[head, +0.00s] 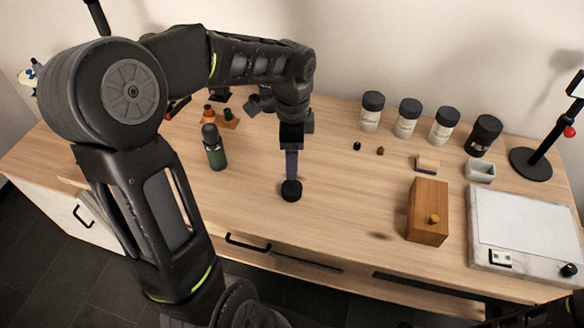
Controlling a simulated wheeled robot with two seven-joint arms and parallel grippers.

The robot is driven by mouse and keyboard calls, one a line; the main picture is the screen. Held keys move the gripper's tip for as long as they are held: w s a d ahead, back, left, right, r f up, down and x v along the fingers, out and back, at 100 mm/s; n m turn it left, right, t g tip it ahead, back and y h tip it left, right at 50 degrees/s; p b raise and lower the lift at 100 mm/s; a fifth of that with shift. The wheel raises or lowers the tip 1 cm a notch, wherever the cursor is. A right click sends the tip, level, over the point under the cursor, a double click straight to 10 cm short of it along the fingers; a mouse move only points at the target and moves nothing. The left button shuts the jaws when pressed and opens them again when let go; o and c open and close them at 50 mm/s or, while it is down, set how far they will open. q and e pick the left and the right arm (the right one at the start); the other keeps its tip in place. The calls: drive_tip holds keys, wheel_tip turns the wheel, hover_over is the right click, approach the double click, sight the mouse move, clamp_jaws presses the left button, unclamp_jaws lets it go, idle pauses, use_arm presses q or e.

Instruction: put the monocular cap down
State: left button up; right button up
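My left gripper (291,165) points straight down over the middle of the table (330,215), below the bent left arm. A black round cap (291,190) is at its lower end, below a slim purple-grey part. The gripper appears shut on this cap; the fingers are seen nearly edge-on, so the grip itself is hard to see. The cap's height above the table is unclear. A dark green cylinder with a black top (214,150) stands upright to the left. It may be the monocular. Of my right arm, only dark parts show at the lower right; its gripper is not visible.
A wooden box with a yellow knob (428,210) and a white flat device (525,230) stand at the right. Several jars (407,118) line the back, near a black stand (530,163). A soft dark shadow lies left of the box. The table's front centre is clear.

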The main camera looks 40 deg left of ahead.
use_arm(q)
drive_tip(key=shift+r, duration=0.55)
drive_tip(key=shift+r, duration=0.1)
